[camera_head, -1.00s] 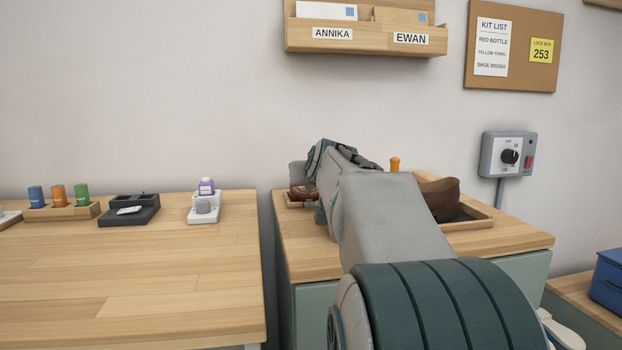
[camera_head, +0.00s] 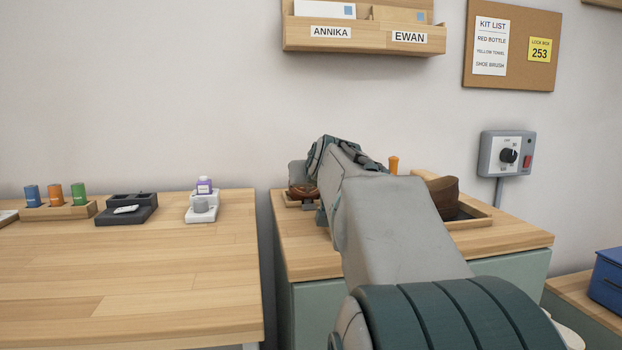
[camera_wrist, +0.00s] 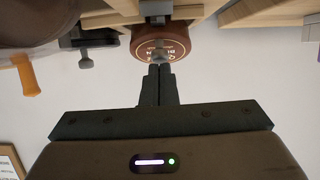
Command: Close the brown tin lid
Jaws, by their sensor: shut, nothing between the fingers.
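The brown tin (camera_wrist: 175,28) shows at the top centre of the wrist view, with a round, printed face toward the camera. In the head view a small part of the tin (camera_head: 303,191) shows at the left of the cabinet top, partly covered by my arm. My gripper (camera_wrist: 160,70) is shut and empty. Its fingertips are at the lower edge of the printed face, by a small grey piece; whether they touch is unclear. I cannot tell how far the lid stands open. In the head view my arm hides the fingers.
A wooden tray (camera_head: 478,222) with a brown shoe-like item (camera_head: 442,197) lies right of my arm. An orange-handled item (camera_wrist: 24,75) shows in the wrist view. The wall is close behind. The left table (camera_head: 130,270) has a clear front.

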